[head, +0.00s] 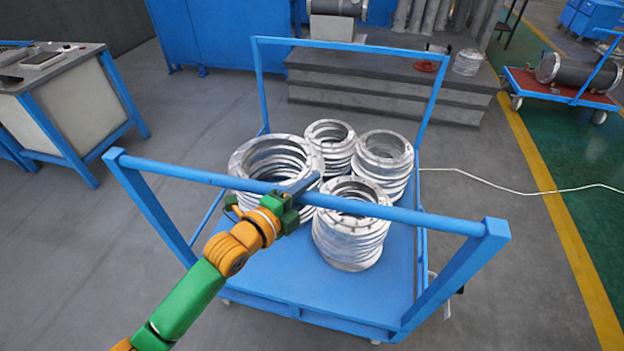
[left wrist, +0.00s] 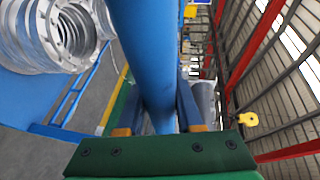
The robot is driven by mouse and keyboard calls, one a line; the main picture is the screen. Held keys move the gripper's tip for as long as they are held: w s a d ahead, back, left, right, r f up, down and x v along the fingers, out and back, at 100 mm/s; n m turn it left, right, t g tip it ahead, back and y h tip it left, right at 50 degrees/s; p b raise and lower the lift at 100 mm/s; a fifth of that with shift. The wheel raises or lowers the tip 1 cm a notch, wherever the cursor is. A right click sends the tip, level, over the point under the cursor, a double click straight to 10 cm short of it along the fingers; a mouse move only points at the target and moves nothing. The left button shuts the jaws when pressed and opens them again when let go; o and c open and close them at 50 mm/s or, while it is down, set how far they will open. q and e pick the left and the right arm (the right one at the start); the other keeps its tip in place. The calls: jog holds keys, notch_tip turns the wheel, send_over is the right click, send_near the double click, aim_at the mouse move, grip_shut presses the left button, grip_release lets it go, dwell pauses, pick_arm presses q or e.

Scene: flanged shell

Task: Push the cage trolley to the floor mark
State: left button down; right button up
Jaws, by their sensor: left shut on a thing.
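The blue cage trolley (head: 285,282) stands on the grey floor in the middle of the head view, with a tall frame at each end. Its near push bar (head: 440,221) runs across the picture. My left gripper (head: 298,188) is shut on this bar, left of its middle. In the left wrist view the fingers (left wrist: 158,112) lie on both sides of the blue bar (left wrist: 143,45). Several stacks of silver flanged rings (head: 352,240) stand on the trolley deck. No separate floor mark can be made out. My right gripper is not in view.
A yellow floor line (head: 558,205) runs along the right, with green floor beyond. A white cable (head: 500,186) lies right of the trolley. A grey stepped platform (head: 385,85) stands close behind. A workbench (head: 65,110) is at left. A red cart (head: 560,88) is at far right.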

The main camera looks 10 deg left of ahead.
aim_at(298, 202)
pick_arm(q)
jog(key=shift+s+f, duration=0.35)
jog(key=shift+s, duration=0.15)
jog(key=c, duration=0.6)
grip_release()
jog(key=shift+s+r, duration=0.2)
jog(key=shift+s, duration=0.1)
jog(key=shift+w, duration=0.2)
jog(key=b+v, duration=0.1)
jog(key=v, duration=0.6)
